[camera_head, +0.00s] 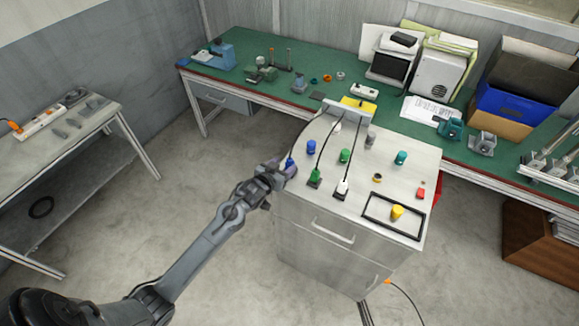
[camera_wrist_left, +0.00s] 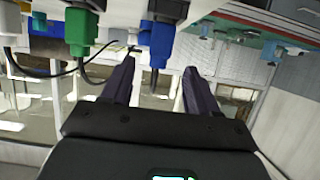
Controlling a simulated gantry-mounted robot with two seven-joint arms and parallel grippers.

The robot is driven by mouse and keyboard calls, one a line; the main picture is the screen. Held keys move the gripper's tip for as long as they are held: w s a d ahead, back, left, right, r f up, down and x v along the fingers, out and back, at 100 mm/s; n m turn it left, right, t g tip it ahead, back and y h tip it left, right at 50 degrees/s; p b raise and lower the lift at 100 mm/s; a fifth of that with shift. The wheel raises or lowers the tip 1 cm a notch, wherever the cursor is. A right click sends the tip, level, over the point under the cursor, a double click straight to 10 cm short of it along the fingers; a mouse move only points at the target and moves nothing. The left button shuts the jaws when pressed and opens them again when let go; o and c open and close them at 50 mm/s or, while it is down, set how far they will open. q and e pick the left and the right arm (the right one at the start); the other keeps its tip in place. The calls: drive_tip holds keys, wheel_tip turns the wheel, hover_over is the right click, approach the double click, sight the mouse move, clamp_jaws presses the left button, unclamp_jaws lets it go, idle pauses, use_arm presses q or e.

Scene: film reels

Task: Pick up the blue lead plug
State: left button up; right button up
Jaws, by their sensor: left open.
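The blue lead plug (camera_head: 290,162) stands at the left edge of the grey cabinet top (camera_head: 405,160), partly hidden by my left gripper (camera_head: 280,172). In the left wrist view, which looks upside down, the blue plug (camera_wrist_left: 161,45) shows in line with the gap between the fingers of my left gripper (camera_wrist_left: 159,66). The fingers are apart and reach up to about the plug's lower end there. I see no contact with it. My right gripper is not in view.
A green lead plug (camera_head: 315,176) and a white lead plug (camera_head: 342,187) with black cables stand to the right. A blue cylinder (camera_head: 311,147) is just behind. A green workbench (camera_head: 310,90) stands behind the cabinet.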

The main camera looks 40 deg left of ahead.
sight(289, 162)
use_arm(q)
drive_tip(key=shift+f+x, duration=0.2)
drive_tip(key=shift+x, duration=2.5)
drive_tip(key=shift+s+d, duration=0.1)
drive_tip(key=shift+d, duration=0.05)
drive_tip(key=shift+c, duration=0.2)
drive_tip(key=c, duration=1)
